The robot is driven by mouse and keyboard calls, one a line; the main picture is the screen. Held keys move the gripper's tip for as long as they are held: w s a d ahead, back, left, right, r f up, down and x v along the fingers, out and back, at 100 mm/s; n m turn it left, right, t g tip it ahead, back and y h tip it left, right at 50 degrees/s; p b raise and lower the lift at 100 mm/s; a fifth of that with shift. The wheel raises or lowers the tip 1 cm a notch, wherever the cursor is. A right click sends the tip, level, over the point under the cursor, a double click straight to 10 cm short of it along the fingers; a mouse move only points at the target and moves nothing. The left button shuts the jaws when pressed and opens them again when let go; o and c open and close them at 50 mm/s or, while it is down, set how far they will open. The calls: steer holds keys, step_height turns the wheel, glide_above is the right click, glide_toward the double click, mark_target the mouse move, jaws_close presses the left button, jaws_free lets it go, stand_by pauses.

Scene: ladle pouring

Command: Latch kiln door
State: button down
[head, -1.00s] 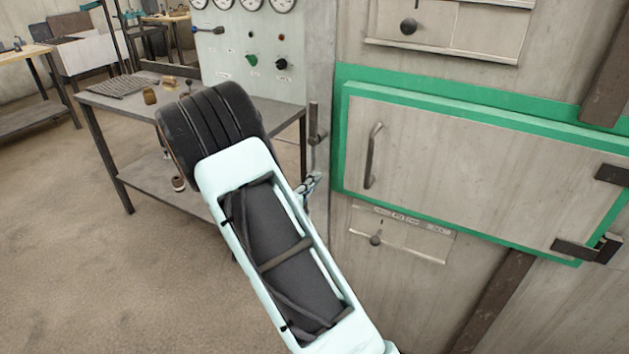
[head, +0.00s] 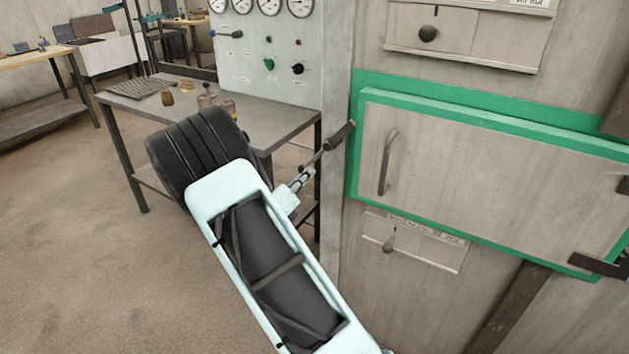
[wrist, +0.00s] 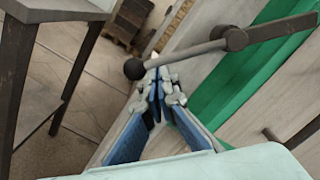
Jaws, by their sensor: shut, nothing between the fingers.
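The kiln door (head: 480,180) is a grey panel in a green frame, with a bar handle (head: 388,162); it looks closed. The dark latch lever (head: 340,136) is at the door's left edge in the head view, its rod slanting down and left. In the wrist view, the lever (wrist: 190,52) runs from a flat block at upper right to a round knob (wrist: 134,69). My gripper (wrist: 157,88) is shut and empty, its fingertips close to the knob end; I cannot tell if they touch. In the head view, my gripper (head: 300,180) is partly hidden behind my arm.
A grey metal table (head: 270,122) with small jars stands left of the kiln. A gauge panel (head: 268,60) is behind it. A damper plate with a knob (head: 428,34) is above the door and another (head: 388,246) below. Open floor (head: 80,250) lies to the left.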

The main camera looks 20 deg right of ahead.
steer(key=w+a+r+m, duration=0.3)
steer(key=w+r+m, duration=0.1)
steer(key=r+m, duration=0.3)
steer(key=shift+m+h+p, duration=0.3)
steer(key=shift+m+p, duration=0.1)
steer(key=shift+m, duration=0.7)
steer(key=shift+r, duration=0.1)
steer(key=s+a+f, duration=0.4)
steer(key=s+a, duration=0.2)
steer(key=a, duration=0.2)
steer(key=shift+s+a+f+b, duration=0.3)
steer(key=shift+s+f, duration=0.05)
